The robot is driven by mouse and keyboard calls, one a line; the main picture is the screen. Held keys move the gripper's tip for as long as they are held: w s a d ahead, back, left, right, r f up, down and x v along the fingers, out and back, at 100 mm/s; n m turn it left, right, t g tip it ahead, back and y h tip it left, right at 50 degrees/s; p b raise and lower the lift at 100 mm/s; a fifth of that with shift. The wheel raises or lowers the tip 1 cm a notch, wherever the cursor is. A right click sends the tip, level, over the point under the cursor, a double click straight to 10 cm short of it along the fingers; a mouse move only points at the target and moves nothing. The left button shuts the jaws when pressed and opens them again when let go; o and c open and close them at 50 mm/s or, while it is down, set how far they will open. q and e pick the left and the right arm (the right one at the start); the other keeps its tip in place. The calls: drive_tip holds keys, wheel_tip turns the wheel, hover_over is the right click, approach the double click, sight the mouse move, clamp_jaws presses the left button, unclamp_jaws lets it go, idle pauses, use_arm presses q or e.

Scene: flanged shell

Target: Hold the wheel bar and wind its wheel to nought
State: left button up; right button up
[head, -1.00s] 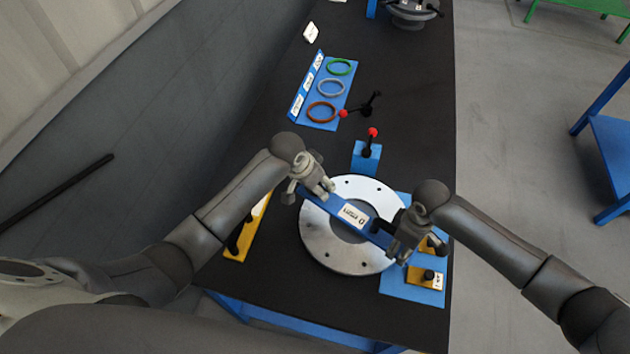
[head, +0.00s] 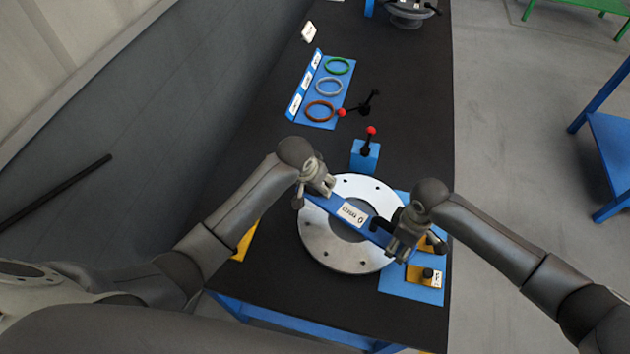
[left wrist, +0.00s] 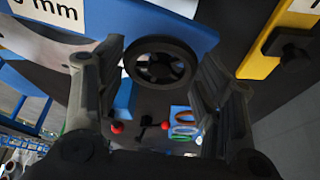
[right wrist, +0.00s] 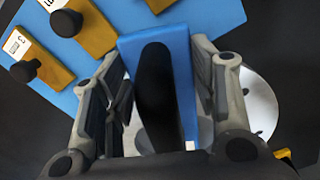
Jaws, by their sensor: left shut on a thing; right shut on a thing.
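The blue wheel bar (head: 326,204) lies across the opening of the silver flanged ring (head: 330,254). My left gripper (head: 321,186) is at the bar's far left end. In the left wrist view the black spoked wheel (left wrist: 160,62) sits between its fingers, which are shut on it. My right gripper (head: 396,238) is at the other end. In the right wrist view it is shut on the bar's black grip (right wrist: 155,90), with the blue bar behind.
Behind the ring stands a blue block (head: 365,155) with a red-knobbed lever. Farther back is a blue rack (head: 318,124) with green, grey and brown rings. A blue plate (head: 410,290) with yellow knobbed blocks (head: 424,276) lies near my right gripper.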

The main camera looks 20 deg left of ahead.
use_arm(q)
drive_tip(key=o, duration=1)
drive_tip(key=shift+r, duration=0.1)
drive_tip(key=v, duration=1.1)
drive_tip(key=shift+s+r, duration=0.2)
drive_tip(key=shift+r, duration=0.15)
